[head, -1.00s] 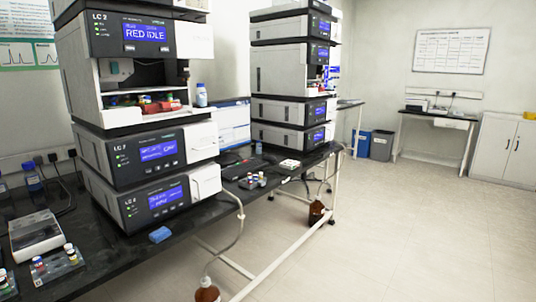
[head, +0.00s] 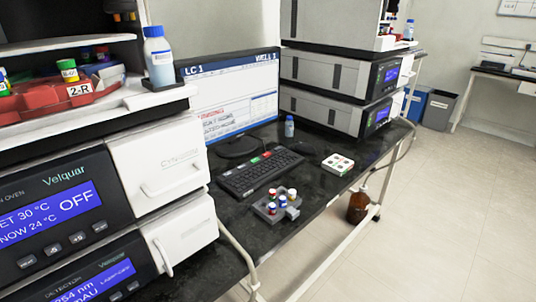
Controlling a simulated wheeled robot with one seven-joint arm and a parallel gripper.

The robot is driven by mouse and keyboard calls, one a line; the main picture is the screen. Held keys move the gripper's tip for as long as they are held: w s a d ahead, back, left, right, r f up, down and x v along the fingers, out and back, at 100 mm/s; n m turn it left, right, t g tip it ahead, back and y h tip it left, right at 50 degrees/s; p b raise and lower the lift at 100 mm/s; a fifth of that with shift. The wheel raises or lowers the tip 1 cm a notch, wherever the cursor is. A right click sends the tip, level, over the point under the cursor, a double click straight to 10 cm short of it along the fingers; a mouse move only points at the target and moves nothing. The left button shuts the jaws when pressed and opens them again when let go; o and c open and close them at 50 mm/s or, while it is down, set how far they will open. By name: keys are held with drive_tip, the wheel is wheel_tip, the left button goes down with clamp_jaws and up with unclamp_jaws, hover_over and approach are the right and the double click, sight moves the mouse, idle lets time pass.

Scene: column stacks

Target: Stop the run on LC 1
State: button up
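A monitor (head: 232,98) headed "LC 1" stands on the black bench between two instrument stacks in the head view. Its screen shows a window with small red and dark text lines, too small to read surely. A black keyboard (head: 262,172) lies in front of it, with a green key and a red key near its top edge. A dark mouse (head: 305,149) lies right of the keyboard. My gripper is not in view.
The near stack (head: 60,205) fills the left, with a red vial tray and a capped bottle (head: 158,58). A vial rack (head: 276,207) sits in front of the keyboard, a white pad (head: 338,164) to its right. A second stack (head: 340,85) stands behind.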

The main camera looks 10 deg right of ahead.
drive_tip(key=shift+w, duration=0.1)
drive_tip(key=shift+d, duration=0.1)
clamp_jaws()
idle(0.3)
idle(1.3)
